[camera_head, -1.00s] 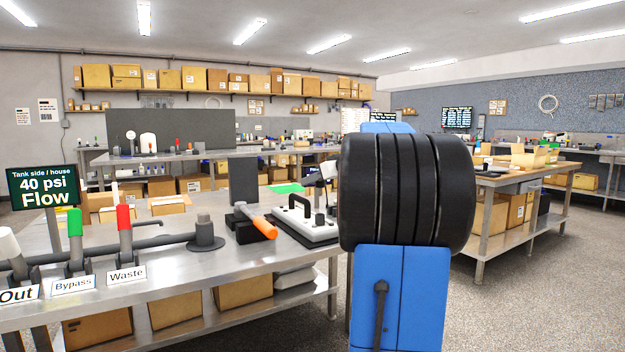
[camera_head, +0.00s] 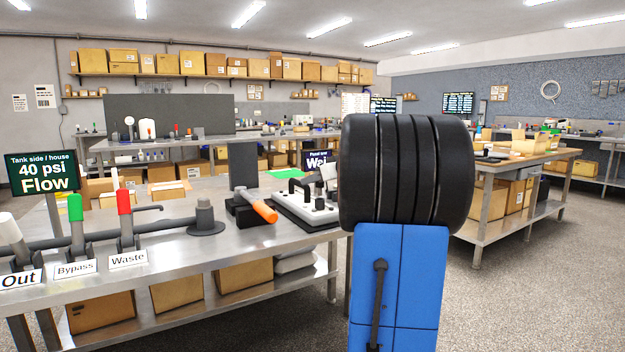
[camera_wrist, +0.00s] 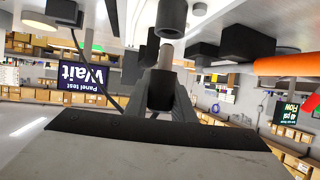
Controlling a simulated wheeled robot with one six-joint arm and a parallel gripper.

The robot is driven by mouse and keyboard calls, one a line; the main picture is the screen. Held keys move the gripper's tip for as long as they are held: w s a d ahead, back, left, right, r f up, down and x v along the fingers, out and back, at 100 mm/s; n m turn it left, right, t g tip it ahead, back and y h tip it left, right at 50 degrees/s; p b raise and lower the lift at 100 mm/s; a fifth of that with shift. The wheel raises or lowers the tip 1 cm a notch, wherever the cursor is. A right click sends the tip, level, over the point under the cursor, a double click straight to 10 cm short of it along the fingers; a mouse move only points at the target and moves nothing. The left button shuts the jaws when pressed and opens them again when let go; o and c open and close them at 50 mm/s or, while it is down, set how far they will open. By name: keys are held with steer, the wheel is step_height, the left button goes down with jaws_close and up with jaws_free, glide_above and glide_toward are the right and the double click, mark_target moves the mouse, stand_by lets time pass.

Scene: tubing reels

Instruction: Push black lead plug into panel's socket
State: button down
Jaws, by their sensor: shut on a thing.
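In the wrist view my gripper (camera_wrist: 160,98) is shut on the black lead plug (camera_wrist: 160,90). A short metal pin (camera_wrist: 166,54) sticks out of the plug's far end. The pin points at a black cylindrical socket (camera_wrist: 172,18), and its tip appears to meet the socket's rim; I cannot tell whether it is inside. The black plug body is apart from the socket. In the head view the white panel (camera_head: 318,214) with black fittings lies on the near bench. My gripper is mostly hidden there behind my own arm.
A "Wait" panel test sign (camera_wrist: 81,78) shows upside down in the wrist view. A dark lead (camera_wrist: 90,75) hangs beside my gripper. A pipe with red (camera_head: 124,202) and green (camera_head: 75,208) handles runs along the steel bench (camera_head: 190,250).

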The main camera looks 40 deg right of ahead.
steer(key=shift+f, duration=2.1)
steer(key=c, duration=1.4)
jaws_free()
steer(key=shift+c, duration=0.2)
steer(key=v, duration=1.7)
steer(key=shift+s, duration=0.15)
steer(key=shift+r, duration=0.1)
